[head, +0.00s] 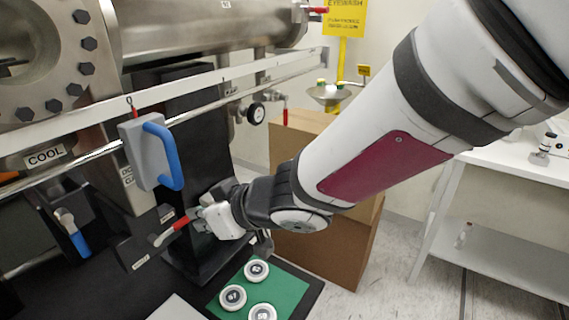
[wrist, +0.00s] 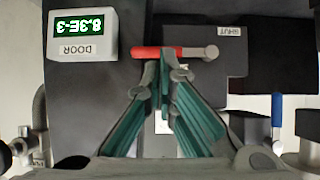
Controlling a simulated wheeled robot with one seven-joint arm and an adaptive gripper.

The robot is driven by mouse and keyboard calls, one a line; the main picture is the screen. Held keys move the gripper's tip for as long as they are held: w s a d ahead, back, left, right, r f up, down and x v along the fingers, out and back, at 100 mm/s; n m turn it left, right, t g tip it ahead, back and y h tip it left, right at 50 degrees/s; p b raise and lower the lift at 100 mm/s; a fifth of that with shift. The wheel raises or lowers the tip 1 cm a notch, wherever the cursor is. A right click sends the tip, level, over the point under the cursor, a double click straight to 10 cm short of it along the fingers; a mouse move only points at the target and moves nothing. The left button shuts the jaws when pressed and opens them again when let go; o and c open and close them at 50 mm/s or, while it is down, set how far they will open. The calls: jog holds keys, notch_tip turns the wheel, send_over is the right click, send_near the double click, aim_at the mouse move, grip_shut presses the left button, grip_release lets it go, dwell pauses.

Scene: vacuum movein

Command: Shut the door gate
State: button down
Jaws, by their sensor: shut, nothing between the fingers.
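A lever with a red grip (head: 177,228) sits low on the dark panel at the front of the machine, its grey pivot at the left. In the wrist view its red grip (wrist: 158,53) lies level just beyond the fingertips, with the grey pivot to the right near a label reading "SHUT". A "DOOR" gauge box (wrist: 82,36) showing 8.3E-3 appears upside down. My gripper (head: 203,220) is at the free end of the red grip. The wrist view shows its fingertips (wrist: 164,72) close together and empty. I cannot tell whether they touch the grip.
A grey block with a blue handle (head: 172,150) hangs from the rail above my gripper. Another blue-handled lever (head: 75,235) is at the left. A green mat (head: 288,290) with white numbered discs lies below. A cardboard box (head: 335,250) stands behind my arm, a white bench (head: 500,165) at right.

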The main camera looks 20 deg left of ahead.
aim_at(186, 220)
jog(key=shift+x, duration=1.9)
